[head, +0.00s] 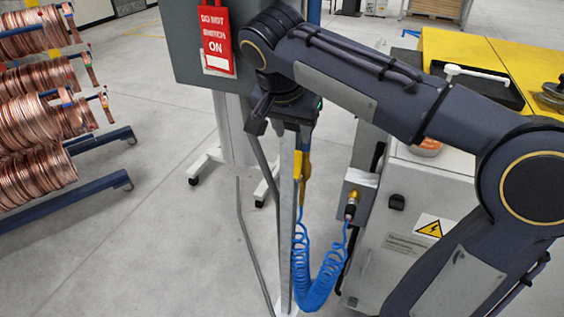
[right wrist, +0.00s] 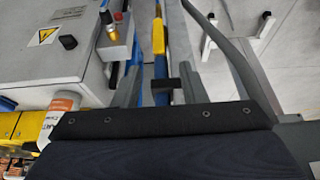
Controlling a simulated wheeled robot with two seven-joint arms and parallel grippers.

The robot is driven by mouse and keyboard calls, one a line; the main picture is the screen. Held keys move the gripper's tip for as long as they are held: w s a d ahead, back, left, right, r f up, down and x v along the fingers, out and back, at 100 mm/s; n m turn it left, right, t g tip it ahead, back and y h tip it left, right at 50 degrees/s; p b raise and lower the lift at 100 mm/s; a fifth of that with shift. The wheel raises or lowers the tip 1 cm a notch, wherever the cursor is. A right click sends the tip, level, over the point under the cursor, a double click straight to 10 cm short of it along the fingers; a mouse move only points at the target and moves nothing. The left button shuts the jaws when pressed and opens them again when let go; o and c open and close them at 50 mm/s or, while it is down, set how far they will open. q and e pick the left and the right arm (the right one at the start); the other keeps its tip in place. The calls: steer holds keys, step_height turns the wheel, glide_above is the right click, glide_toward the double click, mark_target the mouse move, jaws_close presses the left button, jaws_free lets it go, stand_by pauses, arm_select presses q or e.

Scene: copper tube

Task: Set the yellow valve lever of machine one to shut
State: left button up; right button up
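My right gripper (head: 283,122) hangs at the end of my right arm, above or in front of a slim grey post (head: 287,220). A yellow piece (head: 303,165) is at the post's upper part, with a coiled blue hose below it. It also shows in the right wrist view (right wrist: 158,34), ahead of the gripper's dark body. I cannot tell whether this piece is the valve lever. A brass-yellow fitting (head: 352,197) sits on a grey box on the machine's side; it also shows in the right wrist view (right wrist: 112,36). My left gripper is out of view.
The blue coiled hose (head: 318,285) hangs between post and machine. A white machine (head: 405,260) with a yellow top stands at right. A grey cabinet with a red tag (head: 217,38) is behind my wrist. Copper coils (head: 40,130) on a blue rack stand left; open floor lies between.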

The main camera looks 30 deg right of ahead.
mark_target(297, 152)
steer(key=x, duration=1.1)
steer(key=shift+d+f, duration=0.1)
steer(key=shift+f, duration=0.25)
jaws_close()
